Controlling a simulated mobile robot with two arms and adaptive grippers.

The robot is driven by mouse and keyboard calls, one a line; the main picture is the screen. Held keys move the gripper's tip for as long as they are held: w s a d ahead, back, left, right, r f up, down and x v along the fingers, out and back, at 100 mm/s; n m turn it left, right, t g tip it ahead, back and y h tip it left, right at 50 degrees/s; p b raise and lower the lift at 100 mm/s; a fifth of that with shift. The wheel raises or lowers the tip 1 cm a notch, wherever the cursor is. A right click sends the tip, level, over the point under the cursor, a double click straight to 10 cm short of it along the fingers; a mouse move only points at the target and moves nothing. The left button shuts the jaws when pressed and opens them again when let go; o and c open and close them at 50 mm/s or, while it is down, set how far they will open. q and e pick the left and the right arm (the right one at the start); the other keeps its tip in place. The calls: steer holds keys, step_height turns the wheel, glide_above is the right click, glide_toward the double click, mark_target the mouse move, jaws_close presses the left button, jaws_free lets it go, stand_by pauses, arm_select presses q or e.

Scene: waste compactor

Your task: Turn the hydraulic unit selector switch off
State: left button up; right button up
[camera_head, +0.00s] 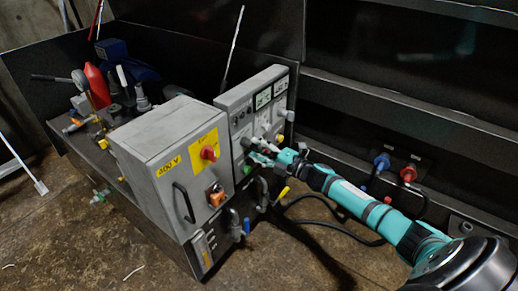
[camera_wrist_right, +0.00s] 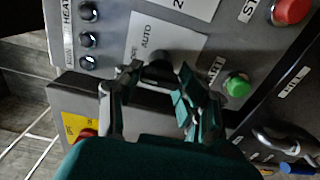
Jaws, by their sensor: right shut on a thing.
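The control panel (camera_head: 232,103) is a light grey upright face with white labels and several buttons. In the right wrist view, the dark round selector switch (camera_wrist_right: 158,66) sits on a white label with the word AUTO beside it. My right gripper (camera_wrist_right: 157,82) has its two fingers on either side of this knob, shut on it. The exact angle of the knob's pointer is hard to see. In the head view, my right gripper (camera_head: 262,152) reaches the panel from the right, and its fingertips partly hide the switch. My left gripper is not in view.
A grey cabinet (camera_head: 155,150) with a red knob on a yellow plate and a black handle stands left of the panel. Pipes and a yellow-handled valve (camera_head: 281,195) sit below my right gripper.

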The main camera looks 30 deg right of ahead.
steer(key=o, duration=1.2)
steer(key=shift+c, duration=0.2)
steer(key=shift+s, duration=0.1)
steer(key=v, duration=1.2)
